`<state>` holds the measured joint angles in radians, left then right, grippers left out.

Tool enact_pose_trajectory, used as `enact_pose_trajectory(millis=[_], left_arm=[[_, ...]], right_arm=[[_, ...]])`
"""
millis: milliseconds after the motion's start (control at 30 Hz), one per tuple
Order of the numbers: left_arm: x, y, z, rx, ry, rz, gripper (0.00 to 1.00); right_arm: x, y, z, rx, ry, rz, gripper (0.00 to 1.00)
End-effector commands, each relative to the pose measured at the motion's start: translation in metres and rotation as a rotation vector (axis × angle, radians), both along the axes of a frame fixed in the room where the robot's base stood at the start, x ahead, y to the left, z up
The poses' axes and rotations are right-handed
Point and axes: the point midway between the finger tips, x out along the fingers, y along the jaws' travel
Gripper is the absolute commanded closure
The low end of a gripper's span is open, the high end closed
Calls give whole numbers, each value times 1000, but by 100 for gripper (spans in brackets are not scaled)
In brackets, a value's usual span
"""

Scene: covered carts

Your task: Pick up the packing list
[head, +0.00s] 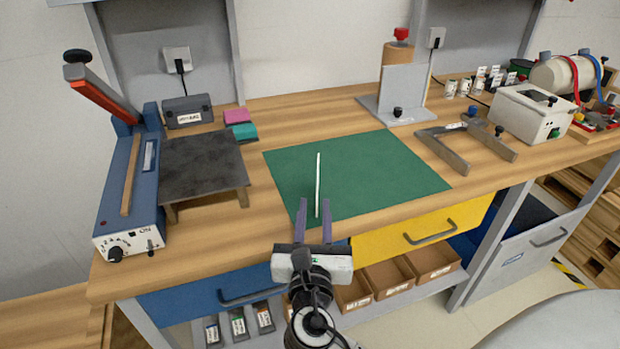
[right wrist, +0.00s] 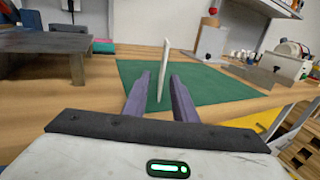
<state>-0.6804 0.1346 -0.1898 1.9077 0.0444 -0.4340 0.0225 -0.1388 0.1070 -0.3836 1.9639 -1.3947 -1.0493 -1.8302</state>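A thin white sheet, likely the packing list (head: 318,185), shows nearly edge-on as a narrow upright strip over the green mat (head: 395,160). Its print is not visible. My right gripper (head: 316,207) is at the mat's front edge with its two purple fingers apart. In the right wrist view, the white strip (right wrist: 164,70) stands between the fingers (right wrist: 161,78), its lower end in the gap. I see space on both sides of it, and cannot tell how deep it sits between them. My left gripper is not in view.
A blue sealer (head: 130,190) and a dark raised plate (head: 203,162) stand at the left. A grey bracket (head: 465,150) and a white box device (head: 525,112) stand at the right. Pink and teal blocks (head: 240,123) lie behind. The mat is otherwise clear.

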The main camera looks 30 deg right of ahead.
Motion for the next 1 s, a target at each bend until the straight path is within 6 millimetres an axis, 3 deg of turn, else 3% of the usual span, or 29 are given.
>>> enact_pose_trajectory(millis=[600,900,1000], left_arm=[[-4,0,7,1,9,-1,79],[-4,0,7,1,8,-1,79],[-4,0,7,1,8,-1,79]], right_arm=[[61,-45,1,1,1,1,75],[66,-49,0,3,0,2,75],[66,-49,0,3,0,2,88]])
